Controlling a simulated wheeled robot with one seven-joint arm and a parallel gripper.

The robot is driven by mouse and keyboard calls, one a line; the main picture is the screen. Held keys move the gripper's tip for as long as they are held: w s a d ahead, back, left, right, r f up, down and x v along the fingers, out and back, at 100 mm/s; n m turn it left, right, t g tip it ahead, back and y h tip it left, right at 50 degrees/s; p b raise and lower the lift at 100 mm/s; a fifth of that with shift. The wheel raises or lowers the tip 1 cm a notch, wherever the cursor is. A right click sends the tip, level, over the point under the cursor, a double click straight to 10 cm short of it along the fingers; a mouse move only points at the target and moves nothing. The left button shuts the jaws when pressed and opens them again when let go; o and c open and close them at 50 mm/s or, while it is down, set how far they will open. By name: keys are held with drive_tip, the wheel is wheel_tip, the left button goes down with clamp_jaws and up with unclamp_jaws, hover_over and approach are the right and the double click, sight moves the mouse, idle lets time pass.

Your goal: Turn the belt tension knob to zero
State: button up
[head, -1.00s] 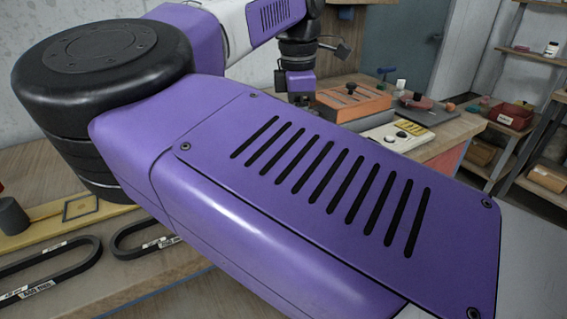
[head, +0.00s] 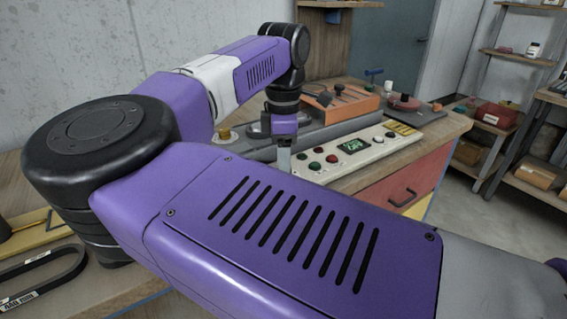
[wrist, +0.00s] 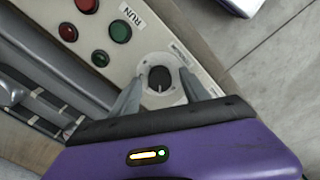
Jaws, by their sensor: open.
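A black round knob (wrist: 159,78) with a white pointer line sits on a pale round dial on the cream control panel (wrist: 143,20). The pointer points toward the bottom of the wrist view. The small label beside the dial is too blurred to read. My gripper (wrist: 160,77) is open, with one finger on each side of the knob; I cannot tell whether they touch it. In the head view my gripper (head: 284,163) points down at the near left end of the cream panel (head: 340,165), and the knob is hidden there.
Red and green buttons lie close to the knob, including a green one (wrist: 120,31) by the RUN label. The head view also shows a green display (head: 355,146), an orange box (head: 345,103) behind the panel, and a black belt (head: 40,275) at lower left.

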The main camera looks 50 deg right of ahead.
clamp_jaws()
drive_tip(key=shift+n, duration=0.3)
drive_tip(key=n, duration=0.3)
drive_tip(key=shift+n, duration=0.3)
drive_tip(key=n, duration=0.4)
drive_tip(key=shift+n+b, duration=0.3)
drive_tip(key=shift+b, duration=0.1)
unclamp_jaws()
